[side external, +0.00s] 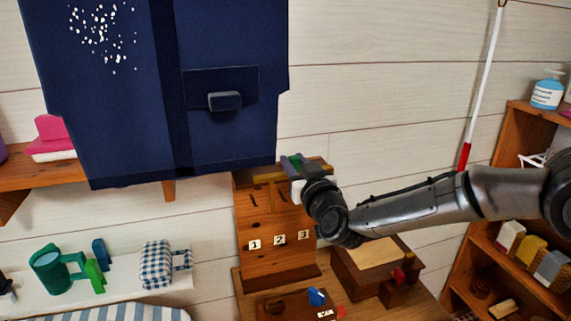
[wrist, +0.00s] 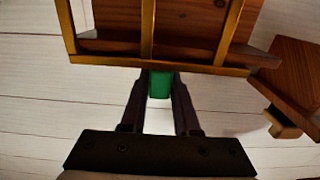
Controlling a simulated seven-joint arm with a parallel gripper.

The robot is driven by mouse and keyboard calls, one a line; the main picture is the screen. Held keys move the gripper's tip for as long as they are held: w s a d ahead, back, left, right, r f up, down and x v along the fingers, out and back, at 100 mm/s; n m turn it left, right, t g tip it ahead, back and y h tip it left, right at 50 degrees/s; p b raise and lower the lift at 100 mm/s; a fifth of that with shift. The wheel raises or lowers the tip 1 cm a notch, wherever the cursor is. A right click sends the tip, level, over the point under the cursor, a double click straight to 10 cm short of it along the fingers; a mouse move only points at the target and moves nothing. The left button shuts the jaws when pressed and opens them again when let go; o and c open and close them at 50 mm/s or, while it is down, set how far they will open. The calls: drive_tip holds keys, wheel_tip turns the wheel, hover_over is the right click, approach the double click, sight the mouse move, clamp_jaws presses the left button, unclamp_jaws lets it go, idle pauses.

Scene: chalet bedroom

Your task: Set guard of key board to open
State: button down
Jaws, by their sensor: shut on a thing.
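The wooden key board (side external: 262,222) stands upright against the wall, with number plates 1, 2 and 3 on its face. Its guard is a brass-coloured barred frame (side external: 268,179) near the top of the board; the bars (wrist: 148,30) fill the top of the wrist view. A green handle (wrist: 160,84) sits at the guard's edge. My gripper (wrist: 159,88) is shut on this green handle, with a dark finger on each side. In the side view my gripper (side external: 294,166) is at the board's upper right and hides part of the guard. How far the guard is turned is hard to tell.
A large dark blue panel (side external: 227,130) hangs in front at upper left, close to the board's top. A wooden box (side external: 372,258) and small blocks stand right of the board. A shelf unit (side external: 515,200) is at far right. Pale wall lies behind.

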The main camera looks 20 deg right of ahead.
drive_tip(key=shift+d+f, duration=0.1)
drive_tip(key=shift+d, duration=0.15)
drive_tip(key=c, duration=0.6)
unclamp_jaws()
drive_tip(key=shift+c, duration=0.2)
drive_tip(key=s, duration=1.4)
drive_tip(key=shift+w, duration=0.1)
